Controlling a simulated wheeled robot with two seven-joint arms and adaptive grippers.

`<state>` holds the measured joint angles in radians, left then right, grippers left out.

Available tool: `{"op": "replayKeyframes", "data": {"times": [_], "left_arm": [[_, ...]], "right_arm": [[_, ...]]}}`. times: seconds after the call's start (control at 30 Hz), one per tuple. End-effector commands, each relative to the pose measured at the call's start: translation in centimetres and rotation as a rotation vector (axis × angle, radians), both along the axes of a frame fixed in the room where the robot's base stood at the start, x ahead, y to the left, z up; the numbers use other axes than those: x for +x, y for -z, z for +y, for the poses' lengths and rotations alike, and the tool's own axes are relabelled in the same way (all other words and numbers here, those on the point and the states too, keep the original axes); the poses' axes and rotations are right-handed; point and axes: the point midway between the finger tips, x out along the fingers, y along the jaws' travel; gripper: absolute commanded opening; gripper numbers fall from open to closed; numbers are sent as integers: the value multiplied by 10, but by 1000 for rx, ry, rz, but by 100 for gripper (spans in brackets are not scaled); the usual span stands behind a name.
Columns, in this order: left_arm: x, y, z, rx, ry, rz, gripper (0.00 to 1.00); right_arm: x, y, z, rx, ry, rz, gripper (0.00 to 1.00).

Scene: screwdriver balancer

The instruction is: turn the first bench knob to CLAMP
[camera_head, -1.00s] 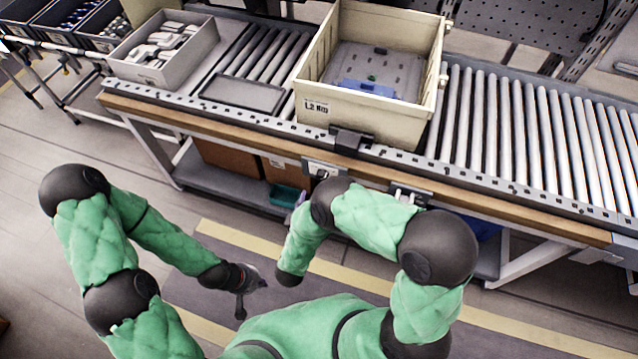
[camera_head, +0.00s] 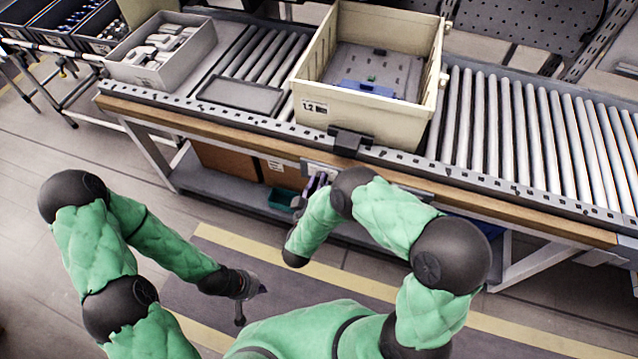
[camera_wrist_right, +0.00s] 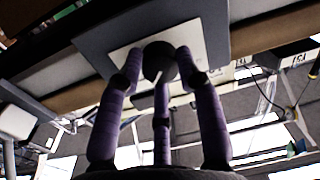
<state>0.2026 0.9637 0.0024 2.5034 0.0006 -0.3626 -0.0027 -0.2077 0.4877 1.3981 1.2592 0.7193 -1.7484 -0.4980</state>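The bench knob (camera_wrist_right: 160,62) is dark and round, on a pale plate (camera_wrist_right: 122,58) in the right wrist view. My right gripper (camera_wrist_right: 160,72) has purple fingers on both sides of the knob and another below it. The fingertips are very close to the knob; I cannot tell whether they press on it. In the head view my right gripper (camera_head: 317,184) is at the bench's front edge, and the knob is hidden there. Its pointer and any lettering cannot be read. My left gripper (camera_head: 252,297) hangs empty over the floor, its dark fingers spread apart.
The roller bench (camera_head: 240,134) runs across the view. A beige tote (camera_head: 318,113) with a grey part inside stands on it above the right gripper. A grey bin (camera_head: 152,75) stands at the left end. A teal bin (camera_head: 282,198) sits on the shelf below. The floor before the bench is clear.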

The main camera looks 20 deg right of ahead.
Motion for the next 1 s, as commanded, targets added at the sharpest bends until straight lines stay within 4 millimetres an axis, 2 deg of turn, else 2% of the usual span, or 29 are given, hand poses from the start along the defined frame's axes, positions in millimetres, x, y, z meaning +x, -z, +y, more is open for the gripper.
{"op": "replayKeyframes", "data": {"times": [0.47,1.0], "left_arm": [[0,-4,0,0,0,0,0],[0,-23,0,0,0,0,0]], "right_arm": [[1,-2,1,-60,-1,37,3],[2,-4,1,-437,-1,290,3]]}}
